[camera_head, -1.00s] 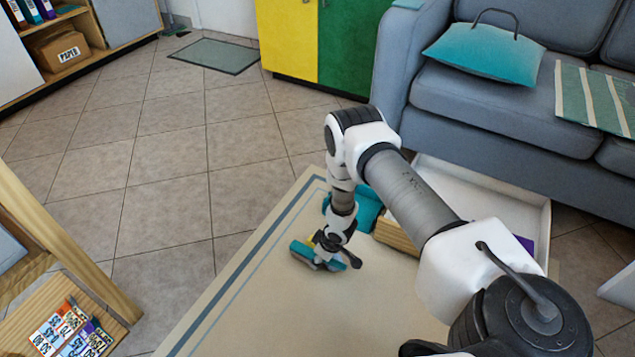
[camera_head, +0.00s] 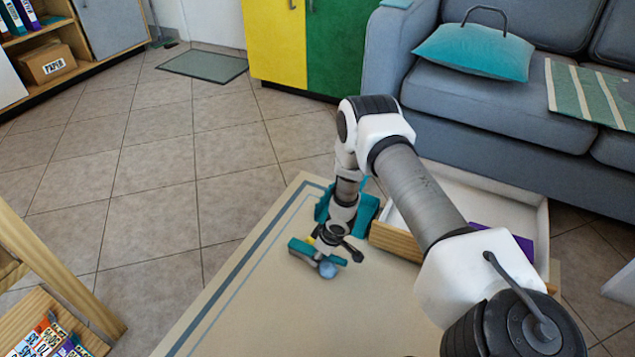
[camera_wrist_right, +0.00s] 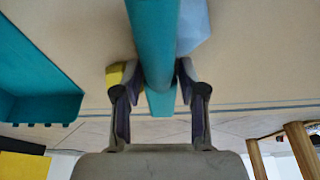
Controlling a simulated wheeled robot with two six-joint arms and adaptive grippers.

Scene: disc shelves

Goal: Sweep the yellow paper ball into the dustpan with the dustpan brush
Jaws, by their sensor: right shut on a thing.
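The teal dustpan brush (camera_head: 302,249) is in my right gripper (camera_head: 328,236), low over the table; in the wrist view its handle (camera_wrist_right: 152,45) runs between the two fingers (camera_wrist_right: 157,88). The yellow paper ball (camera_head: 311,240) is mostly hidden behind the brush and gripper. In the wrist view a part of it (camera_wrist_right: 115,76) shows just left of the handle, close to the left finger. The teal dustpan (camera_head: 366,213) lies on the table behind and right of the gripper, partly hidden by my arm; its tray (camera_wrist_right: 35,85) shows at left in the wrist view. My left gripper is not in view.
A light blue ball (camera_head: 327,270) lies by the brush's near end. A wooden-sided white box (camera_head: 395,242) with a purple item (camera_head: 510,240) stands right of the dustpan. The table's front left part (camera_head: 250,320) is clear. A sofa (camera_head: 500,110) stands behind.

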